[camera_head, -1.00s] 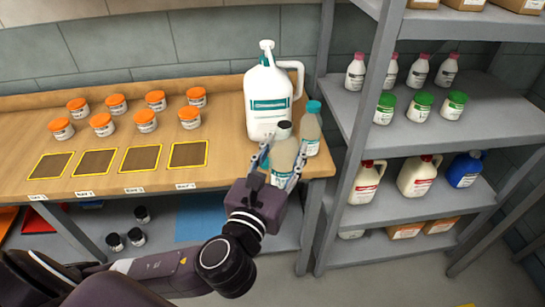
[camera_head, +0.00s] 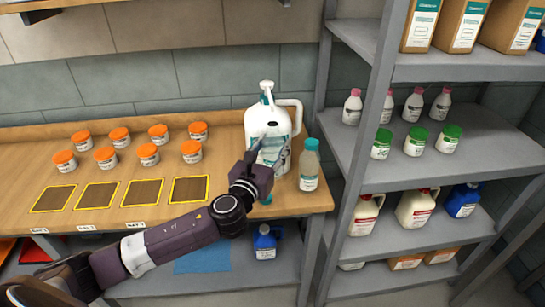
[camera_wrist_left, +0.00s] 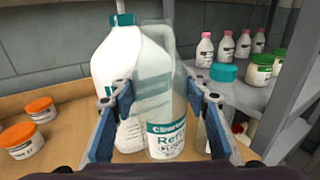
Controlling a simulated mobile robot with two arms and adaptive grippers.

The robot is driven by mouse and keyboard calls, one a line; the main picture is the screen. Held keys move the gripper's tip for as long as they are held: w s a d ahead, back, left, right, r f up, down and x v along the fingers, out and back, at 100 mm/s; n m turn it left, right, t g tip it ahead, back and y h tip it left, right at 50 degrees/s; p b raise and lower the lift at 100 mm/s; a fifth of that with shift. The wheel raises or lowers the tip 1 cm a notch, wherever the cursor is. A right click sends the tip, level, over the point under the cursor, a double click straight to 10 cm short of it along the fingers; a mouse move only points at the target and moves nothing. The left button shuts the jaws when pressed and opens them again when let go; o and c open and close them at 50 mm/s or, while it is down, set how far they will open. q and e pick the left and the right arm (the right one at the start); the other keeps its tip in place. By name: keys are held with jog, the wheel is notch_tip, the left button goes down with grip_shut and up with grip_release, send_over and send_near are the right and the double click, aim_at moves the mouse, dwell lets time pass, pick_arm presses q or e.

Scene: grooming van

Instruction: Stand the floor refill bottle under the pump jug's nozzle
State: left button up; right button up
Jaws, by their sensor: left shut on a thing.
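The white pump jug (camera_head: 286,118), with a side handle and a teal collar, stands near the right end of the wooden bench. Its nozzle (camera_head: 266,86) is at the top. My left gripper (camera_head: 268,160) is shut on the refill bottle (camera_head: 271,136), directly in front of the jug. In the left wrist view the translucent refill bottle (camera_wrist_left: 165,95), with a teal-banded label, is upright between the fingers and overlaps the jug (camera_wrist_left: 112,65). Its base is hidden in the head view, so I cannot tell whether it touches the bench. My right gripper is not in view.
A teal-capped bottle (camera_head: 309,168) stands just right of the held bottle. Several orange-lidded jars (camera_head: 148,153) and yellow-edged mats (camera_head: 143,192) lie to the left. A grey shelf post (camera_head: 365,130) rises at the right. A blue jug (camera_head: 265,243) sits under the bench.

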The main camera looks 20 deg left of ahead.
aim_at(272, 160)
pick_arm(q)
notch_tip(272, 160, down, 4)
jog(key=shift+s+r, duration=0.1)
jog(key=shift+w+a+f, duration=0.15)
jog(key=shift+w+f, duration=0.1)
jog(key=shift+f, duration=0.2)
jog(key=shift+f+b, duration=0.35)
jog(key=shift+f, duration=0.15)
jog(key=o, duration=1.1)
jog(key=shift+r, duration=0.1)
jog(key=shift+o, duration=0.3)
